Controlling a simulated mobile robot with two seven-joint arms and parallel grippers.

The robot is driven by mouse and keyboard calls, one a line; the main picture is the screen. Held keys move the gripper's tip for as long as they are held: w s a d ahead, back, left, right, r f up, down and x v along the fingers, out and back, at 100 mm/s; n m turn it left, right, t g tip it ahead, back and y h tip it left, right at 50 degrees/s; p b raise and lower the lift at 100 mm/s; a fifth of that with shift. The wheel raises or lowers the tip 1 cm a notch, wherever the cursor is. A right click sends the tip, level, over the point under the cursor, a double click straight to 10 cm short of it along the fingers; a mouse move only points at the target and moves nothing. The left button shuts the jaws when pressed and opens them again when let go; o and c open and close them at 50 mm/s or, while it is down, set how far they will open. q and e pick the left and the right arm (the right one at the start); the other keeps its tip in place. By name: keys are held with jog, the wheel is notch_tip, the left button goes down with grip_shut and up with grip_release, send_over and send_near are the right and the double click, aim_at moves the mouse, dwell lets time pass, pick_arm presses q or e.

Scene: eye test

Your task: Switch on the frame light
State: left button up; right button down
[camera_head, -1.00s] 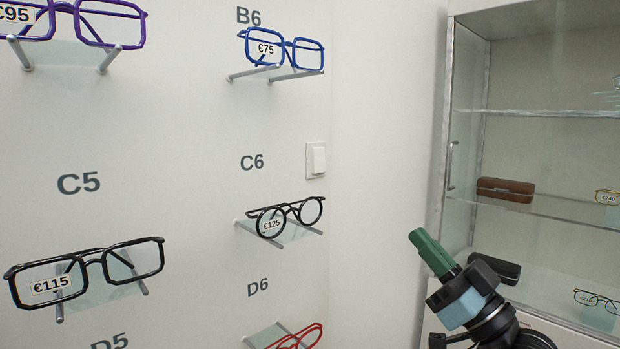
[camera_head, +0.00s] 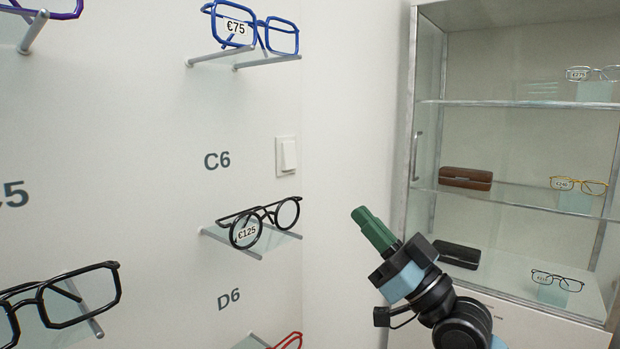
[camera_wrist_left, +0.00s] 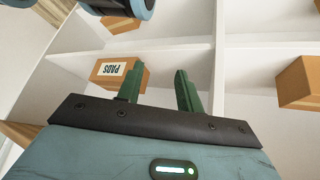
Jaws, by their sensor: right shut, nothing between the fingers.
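A white light switch (camera_head: 287,155) is on the white wall in the head view, right of the C6 label and near the wall's corner. Whether its rocker is pressed cannot be told. My right gripper (camera_head: 362,215) has green fingers shut together with nothing between them. It shows below and to the right of the switch, clear of it in the picture. My left gripper (camera_wrist_left: 159,72) shows in the left wrist view with its two green fingers apart and nothing between them.
Black round glasses (camera_head: 261,218) stand on a bracket below the switch; blue glasses (camera_head: 254,30) are above. A glass cabinet (camera_head: 512,103) with cases and glasses stands right. The left wrist view shows white shelving (camera_wrist_left: 255,55) with a box labelled PADS (camera_wrist_left: 113,72).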

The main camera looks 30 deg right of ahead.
aim_at(294, 169)
jog(key=x, duration=0.3)
jog(key=w+f+p+x, duration=0.1)
jog(key=x, duration=0.3)
jog(key=p+x, duration=0.1)
jog(key=x, duration=0.3)
jog(key=shift+w+a+f, duration=0.3)
jog(key=shift+w+a, duration=0.15)
jog(key=shift+w, duration=0.3)
jog(key=shift+w+a+f, duration=0.1)
jog(key=shift+w+f, duration=0.1)
jog(key=shift+w, duration=0.15)
jog(key=shift+w+f, duration=0.15)
jog(key=shift+w, duration=0.05)
jog(key=shift+s, duration=0.15)
